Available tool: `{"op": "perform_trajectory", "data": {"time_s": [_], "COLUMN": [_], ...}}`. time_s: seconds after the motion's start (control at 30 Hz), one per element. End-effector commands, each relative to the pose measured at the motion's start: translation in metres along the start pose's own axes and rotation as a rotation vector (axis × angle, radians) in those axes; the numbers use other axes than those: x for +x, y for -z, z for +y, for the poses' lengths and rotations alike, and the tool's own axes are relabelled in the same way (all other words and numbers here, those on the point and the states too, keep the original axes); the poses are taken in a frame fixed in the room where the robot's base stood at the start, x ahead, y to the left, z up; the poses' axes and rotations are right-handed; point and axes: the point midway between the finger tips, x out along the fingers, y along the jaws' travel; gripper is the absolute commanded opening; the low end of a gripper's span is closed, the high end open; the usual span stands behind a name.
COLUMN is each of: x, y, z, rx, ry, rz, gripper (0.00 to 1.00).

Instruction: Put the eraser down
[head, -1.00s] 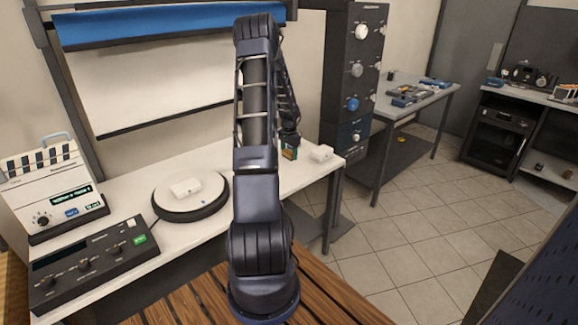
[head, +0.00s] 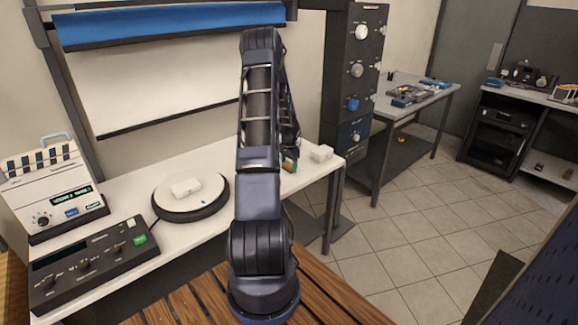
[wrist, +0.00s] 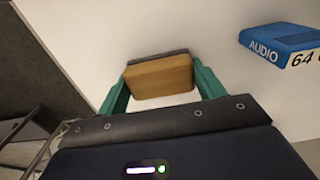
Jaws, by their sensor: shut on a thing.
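The eraser (wrist: 160,78) is a tan wooden block with a dark felt-like layer along its far edge. My gripper (wrist: 158,82) has green fingers, one on each side of the eraser, and is shut on it in the wrist view. In the head view my gripper (head: 289,163) is low over the right end of the white table (head: 225,155), partly hidden behind my arm. Only a small bit of the eraser's colour shows there. I cannot tell whether the eraser touches the tabletop.
A blue box marked AUDIO (wrist: 284,45) lies right of the eraser in the wrist view. A round turntable (head: 188,205) with a white block stands left of my arm. A dark equipment rack (head: 350,90) rises behind.

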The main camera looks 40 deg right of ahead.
Motion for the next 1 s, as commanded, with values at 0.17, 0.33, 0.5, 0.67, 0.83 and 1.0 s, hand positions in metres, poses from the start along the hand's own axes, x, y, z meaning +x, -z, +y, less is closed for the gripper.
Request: {"op": "perform_trajectory", "data": {"time_s": [0.17, 0.33, 0.5, 0.67, 0.83, 1.0], "x": [0.002, 0.002, 0.001, -0.011, -0.042, -0.075], "y": [0.0, 0.0, 0.0, 0.0, 0.0, 0.0], "z": [0.0, 0.0, 0.0, 0.0, -0.001, -0.001], "rx": [0.0, 0.0, 0.0, 0.0, 0.0, -0.001], "ry": [0.0, 0.0, 0.0, 0.0, 0.001, 0.002], "rz": [0.0, 0.0, 0.0, 0.0, 0.002, 0.002], "gripper": [0.83, 0.9, 0.9, 0.9, 0.9, 0.9]}}
